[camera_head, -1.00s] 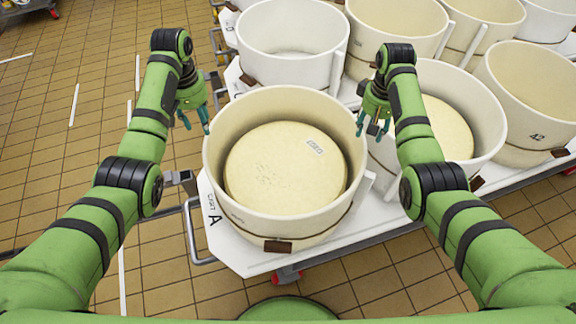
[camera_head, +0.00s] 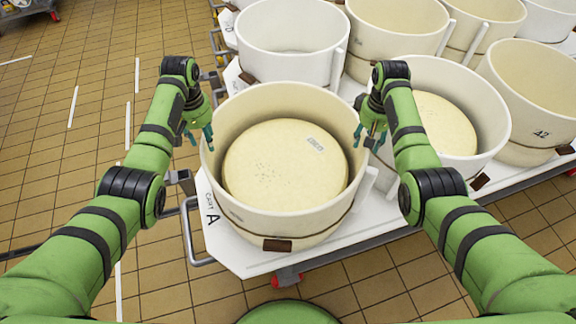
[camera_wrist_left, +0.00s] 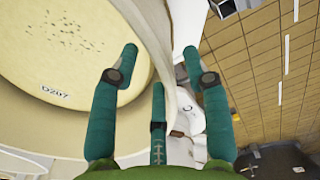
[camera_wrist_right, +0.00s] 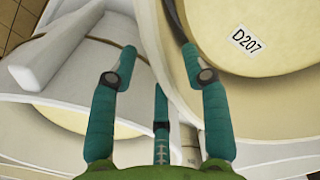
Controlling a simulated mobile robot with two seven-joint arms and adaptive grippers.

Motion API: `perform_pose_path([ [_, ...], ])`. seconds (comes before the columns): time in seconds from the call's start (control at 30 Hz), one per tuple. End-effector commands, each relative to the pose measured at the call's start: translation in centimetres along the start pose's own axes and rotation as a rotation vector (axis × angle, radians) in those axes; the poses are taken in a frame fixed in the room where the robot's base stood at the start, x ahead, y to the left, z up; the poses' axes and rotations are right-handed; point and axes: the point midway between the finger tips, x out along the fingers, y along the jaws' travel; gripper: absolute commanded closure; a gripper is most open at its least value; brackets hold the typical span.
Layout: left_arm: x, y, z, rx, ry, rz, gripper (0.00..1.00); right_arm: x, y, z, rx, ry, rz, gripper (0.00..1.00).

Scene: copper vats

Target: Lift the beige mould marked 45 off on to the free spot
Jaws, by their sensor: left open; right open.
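A round beige mould (camera_head: 300,222) stands upright on the near end of the white cart. It holds a pale cheese (camera_head: 270,170) labelled D207. I cannot read a 45 on any mould. My left gripper (camera_head: 198,135) is open at this mould's left rim; in the left wrist view, the rim (camera_wrist_left: 165,50) passes between its spread fingers. My right gripper (camera_head: 370,138) is open at the right rim; in the right wrist view, the rim (camera_wrist_right: 160,50) runs between its fingers. I cannot tell whether any finger touches the wall. I cannot identify the free spot.
A white mould (camera_head: 290,68) stands behind. Another mould with a cheese (camera_head: 445,122) is close on the right, and a beige mould marked 42 (camera_head: 530,120) is beyond it. The cart's deck (camera_head: 240,255) shows bare at the front. Tiled floor (camera_head: 50,170) is clear at left.

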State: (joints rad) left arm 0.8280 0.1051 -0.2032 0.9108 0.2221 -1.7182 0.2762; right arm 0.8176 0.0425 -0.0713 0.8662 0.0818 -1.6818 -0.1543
Motion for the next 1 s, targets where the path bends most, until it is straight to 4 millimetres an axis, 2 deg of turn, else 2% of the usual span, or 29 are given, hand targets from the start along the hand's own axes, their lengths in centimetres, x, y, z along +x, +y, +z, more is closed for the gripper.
perform_pose_path([
  [0.03,1.2,0.0,0.2,0.0,-0.005,-0.002,0.53,0.7,0.0,0.1,0.0,-0.004,-0.001,0.53],
  [0.2,4.2,0.0,0.1,-0.001,-0.003,-0.001,0.53,2.5,0.0,0.0,0.0,-0.002,0.0,0.53],
  [0.33,5.6,0.1,0.0,0.0,-0.002,0.001,0.53,3.3,0.0,0.0,-0.001,0.0,0.0,0.53],
  [0.53,6.6,0.0,0.0,0.0,0.001,0.001,0.53,3.9,0.0,0.0,-0.001,0.0,0.0,0.53],
  [0.87,6.8,0.0,0.0,0.0,0.001,0.0,0.53,4.0,0.0,0.0,-0.001,0.001,0.0,0.53],
  [0.9,6.8,0.0,0.0,0.0,0.001,0.0,0.69,4.0,0.0,0.0,-0.001,0.001,0.0,0.69],
  [0.97,6.8,0.0,0.0,0.0,0.001,0.0,0.93,4.0,0.0,0.0,-0.001,0.001,0.0,0.93],
  [1.0,6.8,0.0,0.0,0.0,0.001,0.0,1.0,4.0,0.0,0.0,-0.001,0.001,0.0,1.0],
])
